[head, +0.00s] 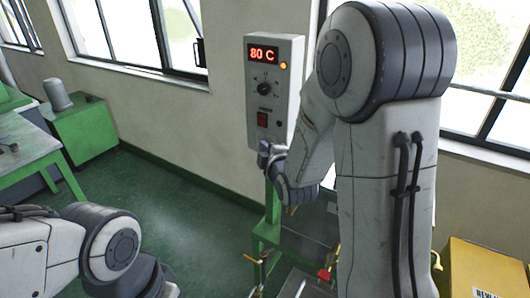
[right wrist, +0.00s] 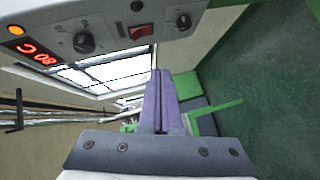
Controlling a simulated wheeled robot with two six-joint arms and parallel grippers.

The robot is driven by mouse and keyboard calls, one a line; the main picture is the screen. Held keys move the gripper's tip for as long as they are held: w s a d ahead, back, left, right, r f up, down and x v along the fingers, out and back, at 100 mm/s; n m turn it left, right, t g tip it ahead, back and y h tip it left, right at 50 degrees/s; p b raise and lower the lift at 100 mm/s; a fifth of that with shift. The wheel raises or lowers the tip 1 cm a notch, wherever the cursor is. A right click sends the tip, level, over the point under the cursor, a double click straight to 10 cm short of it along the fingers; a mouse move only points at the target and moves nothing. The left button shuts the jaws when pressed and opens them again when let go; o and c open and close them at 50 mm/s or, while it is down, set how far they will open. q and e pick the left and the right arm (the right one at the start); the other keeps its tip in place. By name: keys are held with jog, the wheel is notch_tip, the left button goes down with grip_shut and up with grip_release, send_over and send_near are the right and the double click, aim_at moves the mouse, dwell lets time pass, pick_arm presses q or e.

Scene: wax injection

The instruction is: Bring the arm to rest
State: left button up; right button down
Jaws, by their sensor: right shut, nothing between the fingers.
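My right gripper (head: 266,153) is shut and empty, just below the lower edge of a grey control box in the head view. In the right wrist view its two purple-grey fingers (right wrist: 158,74) lie together, with nothing between them. My right arm rises large in front of the head camera and hides part of what is behind it. My left arm enters at the lower left; its gripper is out of the picture. The control box (head: 274,112) shows a red "80 C", a lit orange lamp, a black knob and a red switch. Its panel (right wrist: 110,38) is at the top left in the wrist view.
A green stand (head: 268,235) is below the box, partly hidden by my right arm. A yellow box (head: 478,268) is at the lower right. A green table (head: 25,150) and a green cabinet (head: 85,132) are at the left. The green floor (head: 165,205) between is clear.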

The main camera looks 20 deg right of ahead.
jog(key=shift+s, duration=0.15)
dwell(0.3)
jog(key=s+a+f+m+g+y+b, duration=0.1)
jog(key=s+a+f+m+g+y, duration=0.15)
jog(key=s+a+g, duration=0.4)
jog(key=s+a+f+m+g+y, duration=0.15)
jog(key=s+a+f, duration=0.25)
jog(key=a, duration=0.5)
jog(key=s+a+m+g, duration=0.1)
jog(key=s+g, duration=0.2)
jog(key=s, duration=0.8)
jog(key=s+a+m+g+h+b, duration=0.1)
jog(key=s+g, duration=0.3)
jog(key=s, duration=0.6)
jog(key=shift+s+a+f+m, duration=0.3)
jog(key=shift+s+a+f, duration=0.15)
jog(key=shift+a, duration=0.1)
